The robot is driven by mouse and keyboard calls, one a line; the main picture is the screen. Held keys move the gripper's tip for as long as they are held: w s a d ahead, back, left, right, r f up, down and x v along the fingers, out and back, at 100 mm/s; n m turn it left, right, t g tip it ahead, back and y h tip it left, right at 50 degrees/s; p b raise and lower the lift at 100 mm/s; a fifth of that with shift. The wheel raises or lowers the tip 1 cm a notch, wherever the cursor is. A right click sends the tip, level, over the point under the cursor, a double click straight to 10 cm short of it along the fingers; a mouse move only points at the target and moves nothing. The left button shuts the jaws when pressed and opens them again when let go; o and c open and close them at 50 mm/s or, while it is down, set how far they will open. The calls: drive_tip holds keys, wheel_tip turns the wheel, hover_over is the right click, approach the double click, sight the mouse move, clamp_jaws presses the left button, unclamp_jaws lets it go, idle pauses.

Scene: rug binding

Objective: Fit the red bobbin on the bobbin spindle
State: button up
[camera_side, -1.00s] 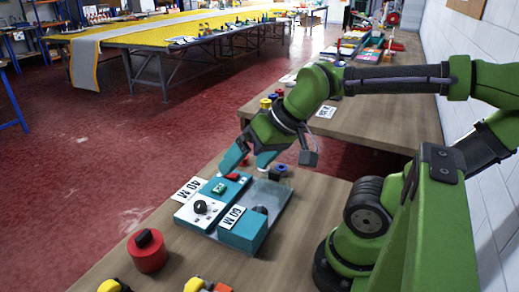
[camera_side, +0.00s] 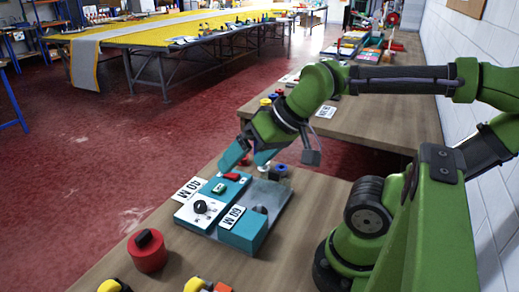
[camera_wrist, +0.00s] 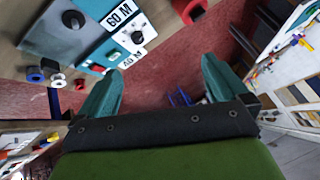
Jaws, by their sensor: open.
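My gripper (camera_side: 250,163) is open and empty, its two teal fingers pointing down behind the winder's far end. The wrist view shows the fingers (camera_wrist: 158,75) wide apart with nothing between them. A small red ring-like piece (camera_wrist: 80,84), probably the red bobbin, lies left of the left finger in the wrist view, beside a white one (camera_wrist: 57,80) and a blue one (camera_wrist: 35,74). The blue one also shows in the side view (camera_side: 281,170). The red one is not clear there. I cannot make out the bobbin spindle for certain; a dark round part (camera_side: 260,210) sits beside the 60 M block.
The winder has a white panel with a black knob (camera_side: 200,206), a red switch-like piece (camera_side: 232,176) and a teal 60 M block (camera_side: 242,232). A red cylinder with a black top (camera_side: 147,252) stands at the bench's left edge. Yellow items lie at the front.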

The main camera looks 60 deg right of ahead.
drive_tip(key=c, duration=0.6)
drive_tip(key=m+g+h, duration=0.2)
drive_tip(key=m+g, duration=0.5)
drive_tip(key=m, duration=0.6)
hover_over(244, 160)
drive_tip(key=d, duration=0.1)
wheel_tip(244, 160, down, 9)
drive_tip(key=d+r+m, duration=0.1)
drive_tip(key=r, duration=0.1)
drive_tip(key=shift+m, duration=0.3)
drive_tip(key=f, duration=1.2)
drive_tip(key=shift+w+a, duration=0.1)
drive_tip(key=shift+w, duration=0.15)
drive_tip(key=shift+w+a+f, duration=0.1)
drive_tip(key=shift+w+f, duration=0.05)
drive_tip(key=shift+f, duration=1.15)
drive_tip(key=shift+w+a+f, duration=0.1)
drive_tip(key=shift+f, duration=1.15)
